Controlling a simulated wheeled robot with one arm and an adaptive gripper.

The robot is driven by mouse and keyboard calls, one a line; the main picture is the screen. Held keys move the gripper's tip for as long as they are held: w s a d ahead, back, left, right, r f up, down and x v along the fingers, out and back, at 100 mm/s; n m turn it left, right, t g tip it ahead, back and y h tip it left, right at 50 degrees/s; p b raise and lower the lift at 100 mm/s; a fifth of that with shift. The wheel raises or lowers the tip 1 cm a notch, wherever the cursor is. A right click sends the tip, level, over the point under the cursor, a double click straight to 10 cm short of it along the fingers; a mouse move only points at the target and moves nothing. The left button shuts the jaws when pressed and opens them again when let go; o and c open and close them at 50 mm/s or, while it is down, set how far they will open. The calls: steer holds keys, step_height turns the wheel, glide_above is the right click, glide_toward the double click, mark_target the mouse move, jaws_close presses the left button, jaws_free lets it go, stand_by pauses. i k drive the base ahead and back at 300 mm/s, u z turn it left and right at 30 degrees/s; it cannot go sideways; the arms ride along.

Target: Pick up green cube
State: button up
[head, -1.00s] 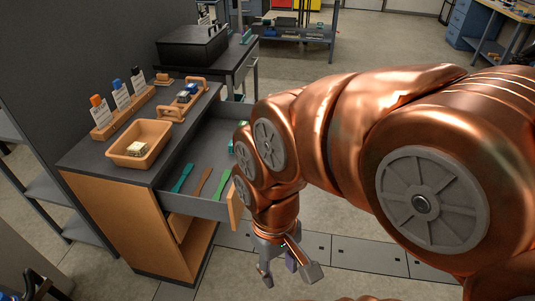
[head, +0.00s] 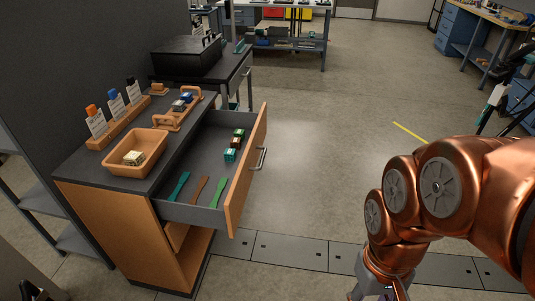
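The open drawer (head: 180,215) holds a short row of small cubes at its far right. The nearest cube (head: 231,155) is teal-green with a pale top. The farthest cube (head: 239,133) also looks green, and a darker reddish-brown cube (head: 236,142) sits between them. They are too small to tell more. My gripper (head: 378,296) is at the bottom edge, right of the drawer and well apart from it. Its fingertips are cut off by the picture's edge, so its opening is unclear. I see nothing held.
The drawer front (head: 248,170) stands out from the cabinet. Teal, brown and green flat tools lie in the drawer's near part. On the cabinet top are an orange tray (head: 117,163) with a pale block, a wooden bottle rack (head: 120,125) and a handled carrier (head: 172,124). Floor right of the drawer is clear.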

mark_target(239, 133)
steer(key=u, duration=0.15)
steer(key=i, duration=0.9)
steer(key=u, duration=0.65)
steer(key=k, duration=0.5)
steer(key=u, duration=0.55)
steer(key=k, duration=0.7)
steer(key=z, duration=0.85)
steer(key=i, duration=1.2)
steer(key=u, duration=0.5)
steer(key=i, duration=0.55)
steer(key=u, duration=0.6)
